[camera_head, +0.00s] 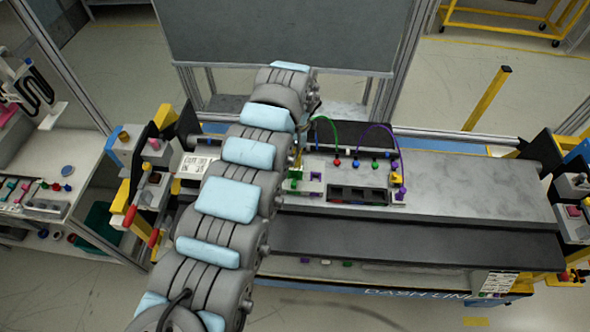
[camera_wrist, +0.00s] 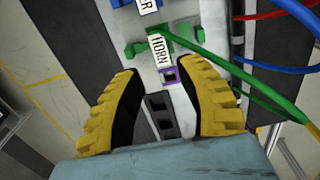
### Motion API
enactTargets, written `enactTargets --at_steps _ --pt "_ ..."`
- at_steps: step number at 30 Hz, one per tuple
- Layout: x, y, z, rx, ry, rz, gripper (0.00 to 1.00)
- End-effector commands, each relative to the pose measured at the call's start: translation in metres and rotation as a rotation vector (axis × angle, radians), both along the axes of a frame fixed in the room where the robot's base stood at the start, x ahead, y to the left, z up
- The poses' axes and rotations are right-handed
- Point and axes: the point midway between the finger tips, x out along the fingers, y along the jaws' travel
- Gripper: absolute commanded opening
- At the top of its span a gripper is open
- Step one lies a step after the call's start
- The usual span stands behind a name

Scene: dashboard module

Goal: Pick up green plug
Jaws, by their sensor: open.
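A green plug (camera_wrist: 160,32) with a thick green cable (camera_wrist: 225,68) shows at the top of the wrist view, next to the white HORN label (camera_wrist: 159,49). A green block (camera_wrist: 134,49) sits just left of the label. My gripper (camera_wrist: 159,68) is open, with its yellow, black-lined fingers apart and nothing held between them. The plug lies a little beyond the fingertips. In the head view, the green cable (camera_head: 327,120) arches from behind my arm to the right. My arm hides most of the gripper and the plug there.
A purple-rimmed socket (camera_wrist: 169,75) and a dark double socket (camera_wrist: 160,115) lie between the fingers. Red (camera_wrist: 270,15) and blue (camera_wrist: 285,67) cables run at upper right. In the head view, a purple cable (camera_head: 377,126) arches over the module. The grey bench top (camera_head: 475,190) right of it is clear.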

Motion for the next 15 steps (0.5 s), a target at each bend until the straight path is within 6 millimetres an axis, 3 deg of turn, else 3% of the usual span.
enactTargets --at_steps 15 --pt "0.000 -0.002 -0.037 0.001 0.003 -0.001 0.37"
